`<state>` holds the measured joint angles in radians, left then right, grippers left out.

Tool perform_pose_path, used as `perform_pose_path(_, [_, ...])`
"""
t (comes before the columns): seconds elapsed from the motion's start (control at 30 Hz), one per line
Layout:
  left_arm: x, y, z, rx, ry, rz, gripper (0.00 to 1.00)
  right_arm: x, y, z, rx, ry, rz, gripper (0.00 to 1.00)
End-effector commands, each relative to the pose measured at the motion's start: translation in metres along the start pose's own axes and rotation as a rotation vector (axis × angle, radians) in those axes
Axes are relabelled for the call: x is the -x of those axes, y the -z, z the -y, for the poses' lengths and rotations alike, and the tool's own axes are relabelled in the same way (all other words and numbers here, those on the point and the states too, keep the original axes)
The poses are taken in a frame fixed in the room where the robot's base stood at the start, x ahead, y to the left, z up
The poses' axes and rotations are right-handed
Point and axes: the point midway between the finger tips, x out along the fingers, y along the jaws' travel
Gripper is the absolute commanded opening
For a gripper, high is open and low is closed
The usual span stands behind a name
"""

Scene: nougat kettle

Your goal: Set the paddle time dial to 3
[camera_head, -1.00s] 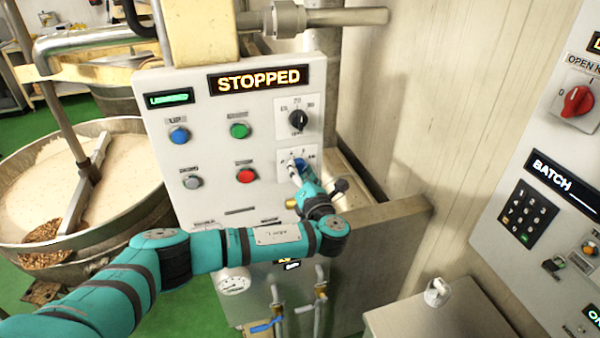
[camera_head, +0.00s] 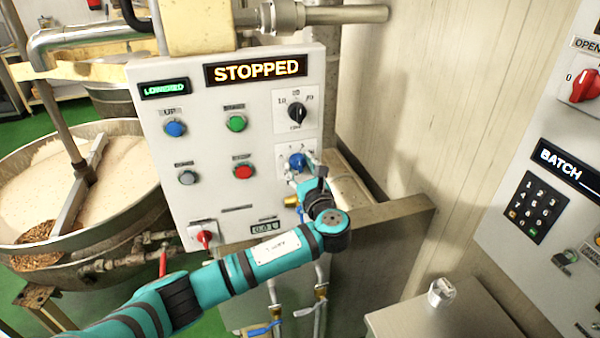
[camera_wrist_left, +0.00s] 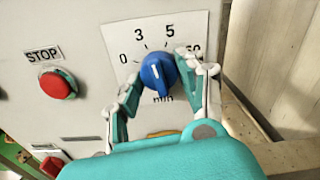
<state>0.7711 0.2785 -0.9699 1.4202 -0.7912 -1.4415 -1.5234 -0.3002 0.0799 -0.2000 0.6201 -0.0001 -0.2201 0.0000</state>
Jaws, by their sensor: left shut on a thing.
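The paddle time dial is a blue knob (camera_wrist_left: 158,72) on a white plate marked 0, 3, 5 and a partly covered number, with "min" below. Its white line leans up and slightly left, roughly toward the 3; the exact setting is hard to tell. In the head view the dial (camera_head: 297,161) sits right of the red button. My left gripper (camera_wrist_left: 160,88) is shut on the dial, one finger on each side, reaching from below; it also shows in the head view (camera_head: 306,174). My right gripper is not in view.
Above the dial is a black knob (camera_head: 297,112). A red STOP button (camera_wrist_left: 58,84) lies to its left, with green (camera_head: 236,123) and blue (camera_head: 175,128) buttons beyond. A display reads STOPPED (camera_head: 256,71). A steel wall (camera_head: 385,232) stands close to the right of my arm.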

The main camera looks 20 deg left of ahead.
Motion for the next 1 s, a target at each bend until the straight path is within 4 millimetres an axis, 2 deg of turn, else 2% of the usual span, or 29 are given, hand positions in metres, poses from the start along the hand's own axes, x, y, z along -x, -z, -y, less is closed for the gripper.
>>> perform_pose_path(0.03, [0.001,0.005,0.000,0.032,0.000,-0.005,0.07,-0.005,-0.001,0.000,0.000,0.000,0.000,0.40])
perform_pose_path(0.4, [0.001,0.003,0.000,0.192,-0.001,-0.005,0.07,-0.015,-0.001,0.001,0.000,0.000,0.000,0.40])
perform_pose_path(0.97, [0.001,0.002,0.001,0.218,0.000,-0.005,0.07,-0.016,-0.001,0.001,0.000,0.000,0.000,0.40])
perform_pose_path(1.0, [0.001,0.002,0.001,0.218,0.000,-0.005,0.43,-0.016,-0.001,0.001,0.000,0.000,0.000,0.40])
